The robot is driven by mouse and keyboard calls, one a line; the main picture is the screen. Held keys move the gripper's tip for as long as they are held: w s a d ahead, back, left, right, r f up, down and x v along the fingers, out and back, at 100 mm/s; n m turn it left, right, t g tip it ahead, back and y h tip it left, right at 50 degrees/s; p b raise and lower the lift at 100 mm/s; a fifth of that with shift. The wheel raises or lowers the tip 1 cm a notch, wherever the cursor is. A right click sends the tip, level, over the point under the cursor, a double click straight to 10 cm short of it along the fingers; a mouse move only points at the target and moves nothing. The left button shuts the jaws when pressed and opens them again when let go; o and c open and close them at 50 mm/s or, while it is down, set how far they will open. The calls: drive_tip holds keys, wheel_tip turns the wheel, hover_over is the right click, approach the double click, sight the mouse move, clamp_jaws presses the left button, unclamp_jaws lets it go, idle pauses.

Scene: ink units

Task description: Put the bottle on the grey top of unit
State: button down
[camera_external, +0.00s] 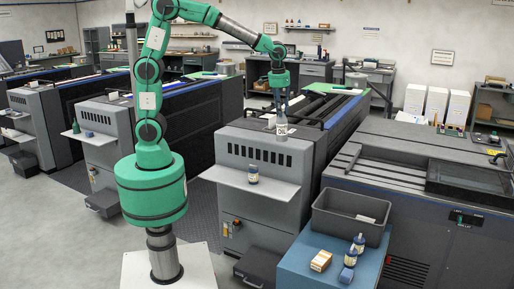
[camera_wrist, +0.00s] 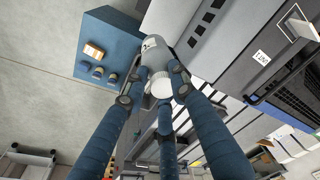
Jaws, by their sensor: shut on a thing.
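A pale grey bottle with a dark-printed label (camera_external: 281,124) is upright in my gripper (camera_external: 281,103), over the grey top of the unit (camera_external: 250,129) near its right side. I cannot tell whether its base touches the top or hangs just above it. In the wrist view, the blue fingers of my gripper (camera_wrist: 165,82) are closed around the bottle (camera_wrist: 153,53), whose white cap faces the camera.
A grey bin (camera_external: 325,226), a small box (camera_external: 321,261) and blue bottles (camera_external: 359,243) are on a blue table (camera_external: 300,257) at the lower right. The grey top left of the held bottle looks clear.

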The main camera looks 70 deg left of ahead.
drive_tip(key=s+a+n+p, duration=0.1)
drive_tip(key=s+a+p, duration=0.25)
drive_tip(key=a, duration=0.55)
drive_tip(key=s+a+n+p, duration=0.2)
drive_tip(key=s+a+p, duration=0.15)
drive_tip(key=a, duration=0.45)
drive_tip(key=s+a+n+p, duration=0.15)
drive_tip(key=a+p, duration=0.25)
drive_tip(key=a, duration=0.5)
drive_tip(key=shift+m+g, duration=0.35)
drive_tip(key=shift+g, duration=0.05)
drive_tip(key=shift+s+f, duration=0.15)
drive_tip(key=shift+f, duration=1)
drive_tip(key=shift+s+f, duration=0.15)
drive_tip(key=shift+f, duration=0.95)
drive_tip(key=shift+w, duration=0.1)
drive_tip(key=w+a+p, duration=0.1)
drive_tip(key=w+a, duration=0.1)
drive_tip(key=w, duration=0.5)
drive_tip(key=w+a+f+p, duration=0.1)
drive_tip(key=w+a, duration=0.2)
drive_tip(key=w, duration=0.5)
drive_tip(key=shift+f+p, duration=0.3)
drive_tip(key=shift+p, duration=0.1)
drive_tip(key=shift+f+p, duration=0.4)
drive_tip(key=shift+f, duration=1.35)
